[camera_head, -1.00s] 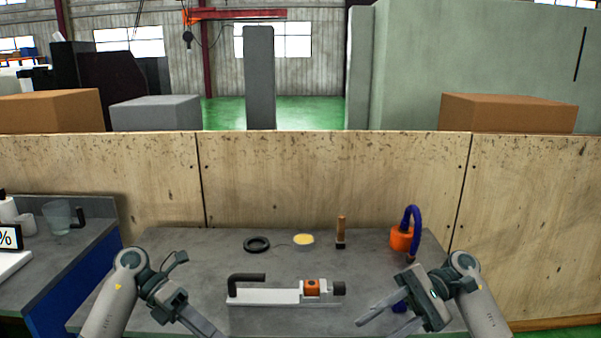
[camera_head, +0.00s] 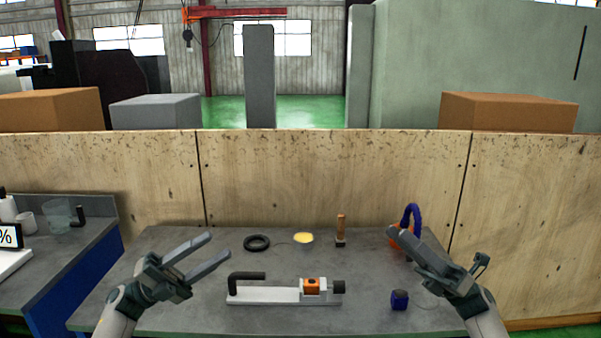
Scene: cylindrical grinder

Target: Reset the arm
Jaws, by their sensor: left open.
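My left gripper (camera_head: 220,249) is open and empty above the left side of the grey table (camera_head: 195,312). Its fingers point up and right, short of the black ring. My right gripper (camera_head: 401,231) is at the table's right side, its fingers pointing up and left. Its fingers overlap in this view, so I cannot tell whether they are apart. They partly hide an orange part (camera_head: 394,242) with a blue curved hose (camera_head: 413,213) behind them. Nothing shows held in either gripper.
A dark blue block (camera_head: 399,300) sits front right. A wooden wall stands behind.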

